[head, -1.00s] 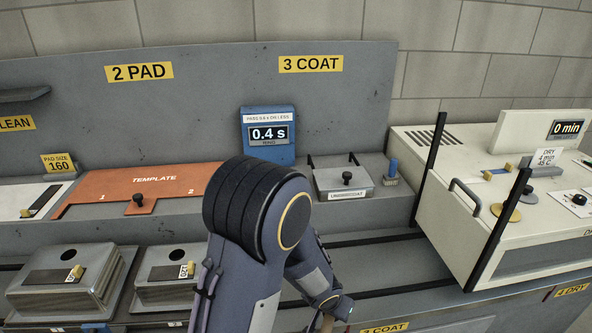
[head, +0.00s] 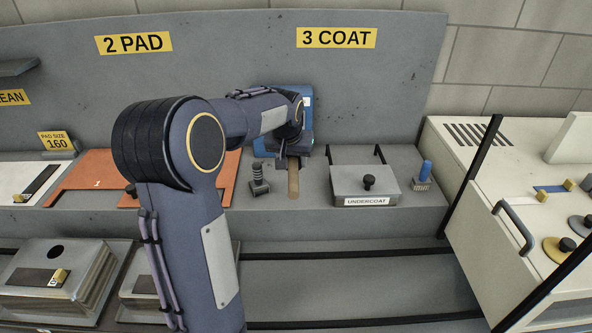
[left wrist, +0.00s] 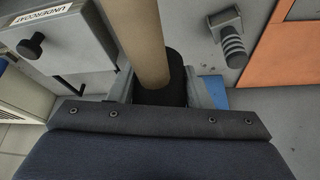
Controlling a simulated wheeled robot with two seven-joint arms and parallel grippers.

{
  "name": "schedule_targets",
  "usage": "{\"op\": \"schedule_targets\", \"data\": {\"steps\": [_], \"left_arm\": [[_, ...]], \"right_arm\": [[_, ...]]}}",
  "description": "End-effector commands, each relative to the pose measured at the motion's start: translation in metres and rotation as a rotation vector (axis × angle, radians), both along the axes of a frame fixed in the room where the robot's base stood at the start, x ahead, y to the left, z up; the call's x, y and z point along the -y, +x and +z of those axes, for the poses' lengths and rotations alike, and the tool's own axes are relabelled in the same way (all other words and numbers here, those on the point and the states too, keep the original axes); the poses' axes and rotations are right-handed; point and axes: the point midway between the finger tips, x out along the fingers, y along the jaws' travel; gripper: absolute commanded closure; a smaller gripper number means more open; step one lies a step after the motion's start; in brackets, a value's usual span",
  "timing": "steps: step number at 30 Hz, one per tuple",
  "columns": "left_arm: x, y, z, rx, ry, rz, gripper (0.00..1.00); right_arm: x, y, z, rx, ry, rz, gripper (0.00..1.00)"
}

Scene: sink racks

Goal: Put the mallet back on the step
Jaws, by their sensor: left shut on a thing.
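My left gripper (head: 292,152) is over the raised grey step (head: 314,206), in front of the blue timer box (head: 306,103). It is shut on the mallet, whose tan shaft (head: 293,178) hangs below the fingers in the head view. In the left wrist view the tan shaft (left wrist: 144,40) runs up from a dark part (left wrist: 164,88) between the fingers (left wrist: 160,98). The rest of the mallet is hidden, and I cannot tell whether it touches the step. My right gripper is out of view.
A ribbed dark post (head: 259,180) stands just left of the mallet. The UNDERCOAT box (head: 350,186) with its knob is to the right, with a blue-handled brush (head: 425,172) beyond. The orange template (head: 88,178) lies left. Dark rails (head: 350,254) run along the lower counter.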

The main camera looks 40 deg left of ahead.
Motion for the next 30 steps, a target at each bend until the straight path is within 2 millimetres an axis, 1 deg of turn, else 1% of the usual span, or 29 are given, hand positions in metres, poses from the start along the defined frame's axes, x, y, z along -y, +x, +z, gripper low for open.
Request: {"op": "schedule_targets", "data": {"steps": [2, 5, 10, 13, 14, 15, 18, 22, 26, 29, 30], "left_arm": [[-0.008, 0.006, -0.001, -0.001, 0.003, 0.006, 0.77], [-0.019, 0.021, -0.01, -0.004, 0.003, 0.006, 0.77], [-0.043, 0.056, -0.028, -0.004, 0.002, 0.006, 0.77], [-0.057, 0.076, -0.038, -0.003, 0.002, 0.006, 0.77], [-0.058, 0.08, -0.05, -0.004, 0.002, 0.005, 0.77], [-0.062, 0.085, -0.059, -0.004, 0.001, 0.004, 0.77], [-0.07, 0.097, -0.075, -0.003, 0.001, 0.004, 0.77], [-0.076, 0.107, -0.086, 0.0, 0.002, 0.003, 0.77], [-0.078, 0.11, -0.091, 0.001, 0.003, 0.003, 0.77], [-0.081, 0.115, -0.099, -0.001, 0.002, 0.003, 0.77], [-0.081, 0.114, -0.109, 0.0, 0.001, 0.003, 0.77]], "right_arm": [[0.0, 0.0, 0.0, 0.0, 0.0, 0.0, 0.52], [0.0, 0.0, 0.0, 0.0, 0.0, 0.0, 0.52], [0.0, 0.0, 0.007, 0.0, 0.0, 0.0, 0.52], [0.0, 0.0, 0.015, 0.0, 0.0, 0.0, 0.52], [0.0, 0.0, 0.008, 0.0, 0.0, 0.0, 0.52], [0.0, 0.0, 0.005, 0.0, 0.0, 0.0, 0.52], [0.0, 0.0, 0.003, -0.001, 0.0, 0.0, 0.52], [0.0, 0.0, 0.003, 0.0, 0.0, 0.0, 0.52], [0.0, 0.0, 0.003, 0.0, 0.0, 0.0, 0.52], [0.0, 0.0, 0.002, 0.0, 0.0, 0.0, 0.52], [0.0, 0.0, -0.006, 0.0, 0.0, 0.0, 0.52]]}}
